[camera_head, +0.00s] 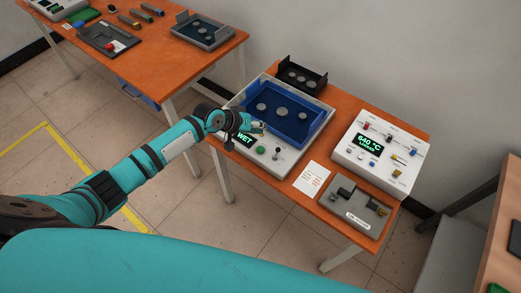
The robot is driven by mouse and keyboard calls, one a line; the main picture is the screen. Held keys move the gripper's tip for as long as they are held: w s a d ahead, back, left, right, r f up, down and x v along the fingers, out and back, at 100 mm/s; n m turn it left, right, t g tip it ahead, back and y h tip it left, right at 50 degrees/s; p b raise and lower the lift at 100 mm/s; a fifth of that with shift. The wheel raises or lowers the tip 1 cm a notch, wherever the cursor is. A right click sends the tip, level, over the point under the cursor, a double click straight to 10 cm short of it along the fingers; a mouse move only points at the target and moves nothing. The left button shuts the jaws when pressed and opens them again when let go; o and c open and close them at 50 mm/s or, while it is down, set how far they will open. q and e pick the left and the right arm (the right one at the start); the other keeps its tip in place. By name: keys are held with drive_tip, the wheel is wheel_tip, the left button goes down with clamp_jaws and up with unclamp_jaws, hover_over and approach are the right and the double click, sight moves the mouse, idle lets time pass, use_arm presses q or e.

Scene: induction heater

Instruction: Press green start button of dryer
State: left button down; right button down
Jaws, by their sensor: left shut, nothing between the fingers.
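The dryer (320,130) is a light grey box with a blue tray area holding several grey round parts. It stands on the orange table and its display (245,138) reads WET. The green start button (260,150) is on its front panel, right of the display, beside a small lever (277,152). My left gripper (260,128) is shut and empty, above the panel's upper edge, a little above the button in the picture. I cannot tell its exact height over the panel. My right gripper is not in view.
A white heater unit (348,153) showing 640 °C stands on the right. A grey fixture (340,207) and a paper sheet (312,178) lie in front. A black tray (318,79) stands behind. Another orange table (150,62) is at the upper left.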

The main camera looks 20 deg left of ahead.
sight(259, 147)
use_arm(q)
wheel_tip(259, 147, down, 7)
drive_tip(key=b, duration=0.5)
drive_tip(key=shift+f+b, duration=0.1)
drive_tip(key=shift+b, duration=0.3)
drive_tip(key=shift+f, duration=0.25)
idle(0.5)
drive_tip(key=shift+f, duration=0.1)
drive_tip(key=shift+f+b, duration=0.3)
drive_tip(key=shift+b, duration=0.05)
drive_tip(key=shift+f+b, duration=0.3)
drive_tip(key=shift+f, duration=0.1)
idle(0.6)
drive_tip(key=shift+r+p, duration=0.85)
